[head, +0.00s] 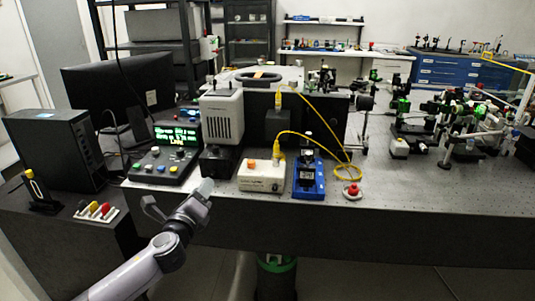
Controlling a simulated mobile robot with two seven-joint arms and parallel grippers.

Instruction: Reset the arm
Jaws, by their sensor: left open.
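My left arm comes in from the lower left. Its gripper (176,202) is in front of the bench's front edge, below the control box. The jaws are open, with a gap between the fingers and nothing seen between them. My right gripper is not in view.
The optical bench (400,205) carries a control box (165,160) with a lit display, a white box (262,177), a blue device (308,178) and a red button (352,192). A yellow cable (330,142) loops over it. A black computer (60,150) stands at left. Open floor lies in front.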

